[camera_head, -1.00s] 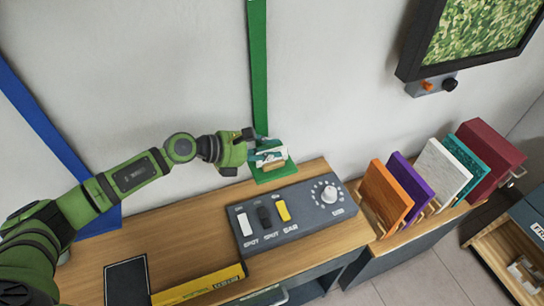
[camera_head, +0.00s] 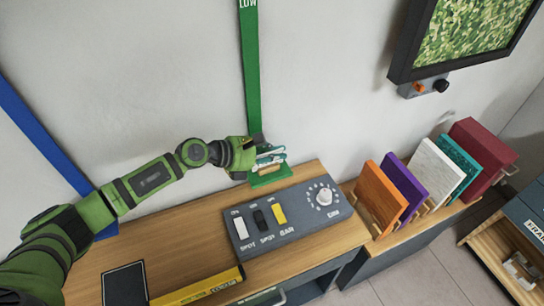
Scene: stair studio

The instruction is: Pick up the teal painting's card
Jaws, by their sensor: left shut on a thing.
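My left gripper (camera_head: 264,155) reaches in from the left, at the back of the wooden desk. It is shut on a small white and teal card (camera_head: 271,153). The fingers cover part of the card. The card is just above a small wooden holder (camera_head: 271,168) on a green square mat (camera_head: 268,179); I cannot tell if they still touch. The teal painting (camera_head: 458,163) stands in the rack at the right, between a white and a red panel. My right gripper is out of view.
A grey control console (camera_head: 290,222) with switches and a dial lies right in front of the mat. A green strip (camera_head: 250,75) runs up the wall behind. A yellow-edged box (camera_head: 198,290) and a dark panel (camera_head: 125,284) lie at the desk's front left.

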